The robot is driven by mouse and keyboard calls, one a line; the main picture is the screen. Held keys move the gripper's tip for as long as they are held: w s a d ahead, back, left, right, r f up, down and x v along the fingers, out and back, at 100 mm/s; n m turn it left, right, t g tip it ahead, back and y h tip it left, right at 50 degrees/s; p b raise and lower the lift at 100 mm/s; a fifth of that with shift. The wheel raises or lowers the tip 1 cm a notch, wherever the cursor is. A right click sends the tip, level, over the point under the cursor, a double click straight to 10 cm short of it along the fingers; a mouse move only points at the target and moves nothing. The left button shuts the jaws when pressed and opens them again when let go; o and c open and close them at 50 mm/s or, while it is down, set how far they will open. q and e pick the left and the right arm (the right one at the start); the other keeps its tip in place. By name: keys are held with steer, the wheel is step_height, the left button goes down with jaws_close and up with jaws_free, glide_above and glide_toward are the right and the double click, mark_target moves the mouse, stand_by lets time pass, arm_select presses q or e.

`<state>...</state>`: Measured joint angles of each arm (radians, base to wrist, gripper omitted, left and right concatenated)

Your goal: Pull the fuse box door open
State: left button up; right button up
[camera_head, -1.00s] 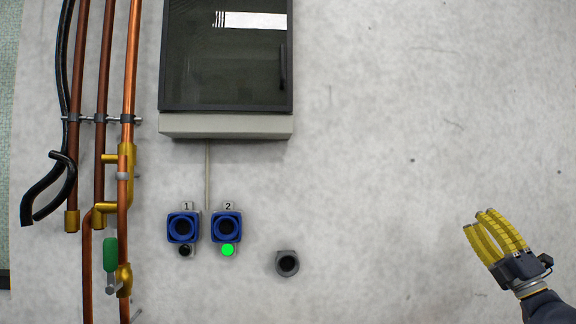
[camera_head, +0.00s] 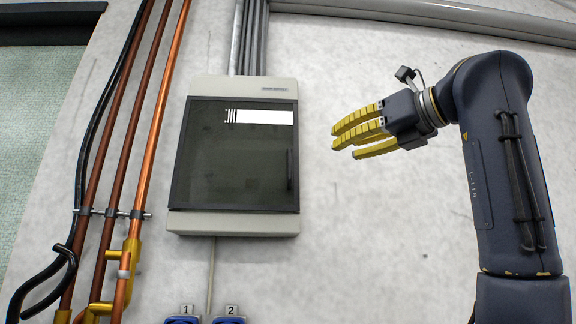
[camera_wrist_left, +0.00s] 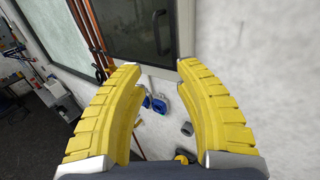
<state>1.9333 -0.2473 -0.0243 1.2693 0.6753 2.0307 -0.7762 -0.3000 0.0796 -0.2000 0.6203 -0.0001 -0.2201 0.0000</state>
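The grey fuse box (camera_head: 240,86) is on the wall near the middle of the head view. Its dark glass door (camera_head: 230,165) looks shut, with a dark upright handle (camera_head: 289,168) at its right edge. In the left wrist view the door (camera_wrist_left: 125,22) and handle (camera_wrist_left: 161,32) are ahead, beyond the fingers. My left gripper (camera_head: 346,143) has yellow segmented fingers. It is to the right of the box, apart from the handle. In the left wrist view its fingers (camera_wrist_left: 160,85) are spread with nothing between them. My right gripper is not in view.
Copper pipes (camera_head: 150,160) and a black hose (camera_head: 95,130) run left of the box. Grey conduits (camera_head: 252,40) rise above it. Blue sockets marked 1 (camera_head: 184,320) and 2 (camera_head: 229,320) are below. The wall right of the box is bare.

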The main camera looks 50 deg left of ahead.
mark_target(290, 181)
arm_select(q)
steer(key=a, duration=1.7)
steer(key=shift+s+a+r, duration=0.2)
steer(key=shift+a, duration=0.05)
steer(key=shift+c, duration=0.4)
jaws_close()
